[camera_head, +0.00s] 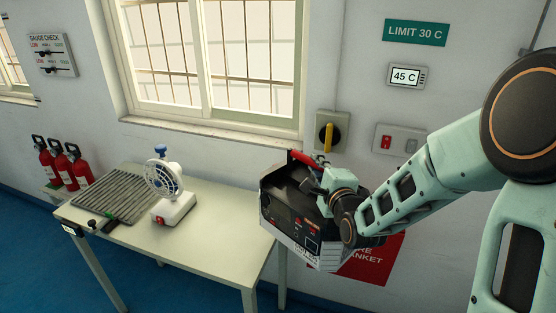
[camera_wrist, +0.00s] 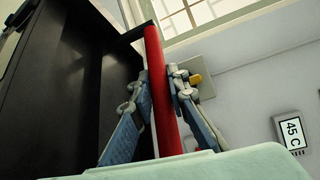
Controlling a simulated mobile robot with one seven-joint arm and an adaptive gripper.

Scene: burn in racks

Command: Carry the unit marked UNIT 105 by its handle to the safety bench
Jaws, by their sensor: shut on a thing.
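My gripper (camera_wrist: 160,105) is shut on the red handle (camera_wrist: 154,60) of a black unit, one finger on each side of it. The unit (camera_head: 288,215) has a dark front panel with small lights and a pale lower edge. It hangs tilted from my gripper at the right end of a pale bench (camera_head: 215,245) in the head view. I cannot read a unit number on it. In the wrist view the unit's dark side (camera_wrist: 65,90) fills the left. I cannot tell whether the unit touches the bench.
A small fan (camera_head: 165,180) on a white base and a ribbed grey mat (camera_head: 115,195) occupy the bench's left half. Its middle right is bare. Several red extinguishers (camera_head: 62,163) stand beyond its left end.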

